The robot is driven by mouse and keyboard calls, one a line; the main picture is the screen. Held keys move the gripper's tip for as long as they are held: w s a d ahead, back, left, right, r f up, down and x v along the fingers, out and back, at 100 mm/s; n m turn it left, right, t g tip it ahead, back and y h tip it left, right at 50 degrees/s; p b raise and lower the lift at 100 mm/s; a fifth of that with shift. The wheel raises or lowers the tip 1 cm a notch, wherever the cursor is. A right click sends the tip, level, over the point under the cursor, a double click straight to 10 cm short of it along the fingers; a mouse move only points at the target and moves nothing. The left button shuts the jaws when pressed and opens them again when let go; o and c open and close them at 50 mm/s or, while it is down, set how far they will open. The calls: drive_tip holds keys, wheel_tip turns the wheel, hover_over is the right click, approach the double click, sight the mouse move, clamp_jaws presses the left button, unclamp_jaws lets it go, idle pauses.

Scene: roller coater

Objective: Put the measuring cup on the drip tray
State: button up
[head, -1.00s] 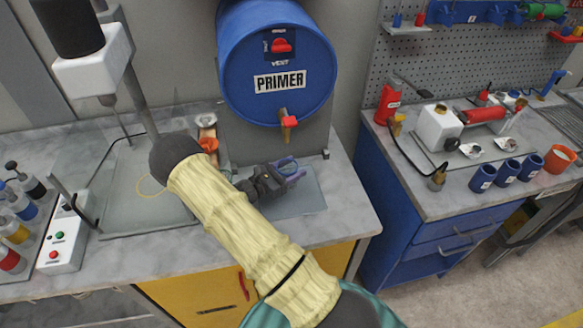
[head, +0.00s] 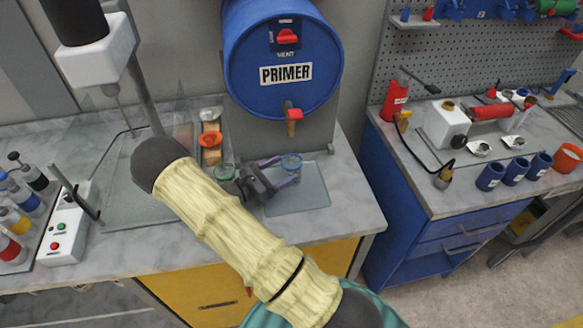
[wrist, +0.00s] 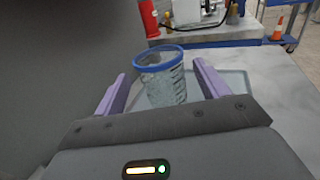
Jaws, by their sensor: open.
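The measuring cup (wrist: 163,84) is clear with a blue rim and dark markings. In the wrist view it stands upright between the two purple fingers of my gripper (wrist: 160,76), with a gap visible on each side. In the head view the cup (head: 291,161) shows below the drum's tap, partly hidden by my gripper (head: 280,172). The drip tray (head: 305,198) is a flat grey plate on the counter under the tap. The cup appears to stand on it, though its base is hidden. My gripper is open.
The blue PRIMER drum (head: 280,60) with its tap (head: 292,118) hangs above the tray. A control box (head: 66,232) and bottles are at the left.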

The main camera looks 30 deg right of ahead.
drive_tip(key=shift+s+a, duration=0.15)
drive_tip(key=shift+a, duration=0.85)
idle(1.7)
